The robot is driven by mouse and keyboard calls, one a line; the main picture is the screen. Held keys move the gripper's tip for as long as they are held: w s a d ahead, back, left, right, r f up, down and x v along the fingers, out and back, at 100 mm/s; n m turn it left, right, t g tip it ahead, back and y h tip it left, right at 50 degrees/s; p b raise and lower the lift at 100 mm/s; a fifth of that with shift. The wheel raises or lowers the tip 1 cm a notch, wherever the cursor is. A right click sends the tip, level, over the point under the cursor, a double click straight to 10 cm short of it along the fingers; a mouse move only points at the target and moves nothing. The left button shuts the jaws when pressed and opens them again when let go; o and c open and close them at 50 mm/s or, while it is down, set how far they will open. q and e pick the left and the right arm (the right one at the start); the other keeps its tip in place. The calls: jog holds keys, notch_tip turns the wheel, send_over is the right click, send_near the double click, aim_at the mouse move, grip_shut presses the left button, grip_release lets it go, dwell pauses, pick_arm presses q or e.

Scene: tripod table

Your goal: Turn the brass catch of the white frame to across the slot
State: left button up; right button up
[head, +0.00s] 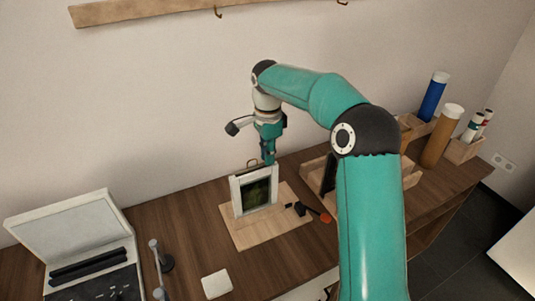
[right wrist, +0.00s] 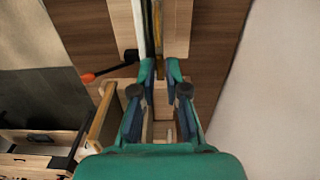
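The white frame (head: 239,197) stands upright on a pale wooden base board (head: 265,233), with a dark panel inside it. In the right wrist view I look down along its white top edge (right wrist: 149,25), with a narrow brass-coloured strip (right wrist: 157,25) beside it. My right gripper (head: 269,160) points down at the frame's upper right corner. In the right wrist view my right gripper (right wrist: 161,72) has its fingertips apart, with a gap over the frame's near end. My left gripper is out of view.
An orange-tipped tool (head: 325,218) lies at the base board's right edge. A wooden tray (head: 411,179) stands right, below blue (head: 433,97) and tan (head: 441,137) tubes. An open case (head: 75,238) and a white square (head: 217,284) are at the left and front. The wall is close behind.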

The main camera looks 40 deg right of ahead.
grip_shut()
jog(key=shift+n, duration=0.4)
jog(key=shift+r+n+p, duration=0.1)
jog(key=shift+n+p, duration=0.55)
jog(key=shift+n, duration=0.35)
jog(key=n+p, duration=0.1)
jog(key=n, duration=0.4)
jog(key=shift+p, duration=0.35)
jog(key=n+p, duration=0.1)
jog(key=n, duration=0.4)
jog(key=n+p, duration=0.1)
jog(key=n, duration=0.4)
jog(key=shift+w, duration=0.1)
jog(key=shift+o, duration=2.4)
grip_release()
